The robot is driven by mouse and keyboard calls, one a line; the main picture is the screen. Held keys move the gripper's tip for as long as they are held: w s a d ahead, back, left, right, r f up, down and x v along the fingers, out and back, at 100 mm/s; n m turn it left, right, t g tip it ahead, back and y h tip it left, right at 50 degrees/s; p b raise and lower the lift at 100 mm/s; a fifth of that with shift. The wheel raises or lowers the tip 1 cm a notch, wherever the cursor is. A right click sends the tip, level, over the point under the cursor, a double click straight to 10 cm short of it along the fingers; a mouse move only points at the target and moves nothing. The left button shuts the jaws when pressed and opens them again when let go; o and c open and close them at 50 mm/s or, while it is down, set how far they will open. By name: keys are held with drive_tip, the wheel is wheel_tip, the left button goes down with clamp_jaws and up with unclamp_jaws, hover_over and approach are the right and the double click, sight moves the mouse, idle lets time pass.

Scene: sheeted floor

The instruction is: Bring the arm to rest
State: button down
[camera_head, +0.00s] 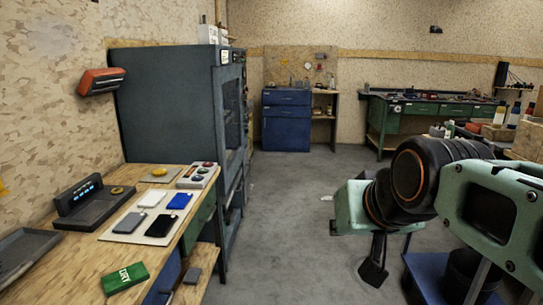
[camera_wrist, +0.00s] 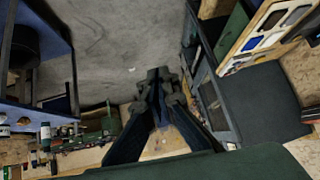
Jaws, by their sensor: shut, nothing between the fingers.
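My arm reaches in from the right of the head view, folded over the open floor. My gripper (camera_head: 373,272) hangs at its end, pointing down, apart from the bench and everything on it. In the wrist view its dark fingers (camera_wrist: 158,78) meet at the tips, shut with nothing between them. The fingertips are small and dark in the head view.
A wooden bench (camera_head: 75,272) at the left holds a green box (camera_head: 124,278), a pale board with several flat cases, and dark trays. A tall grey cabinet (camera_head: 165,110) stands behind it. A blue drawer unit (camera_head: 286,125) and green workbench (camera_head: 390,120) stand far back. The middle floor is clear.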

drive_tip(key=s+d+f+g+h+b, duration=0.1)
drive_tip(key=s+d+f+g+b, duration=0.2)
drive_tip(key=s+f, duration=1.05)
wheel_tip(320, 180, up, 28)
drive_tip(key=w+p, duration=0.1)
drive_tip(key=p, duration=2.7)
drive_tip(key=shift+w+a+f+g, duration=0.25)
drive_tip(key=shift+a+g, duration=0.05)
drive_tip(key=shift+a, duration=0.15)
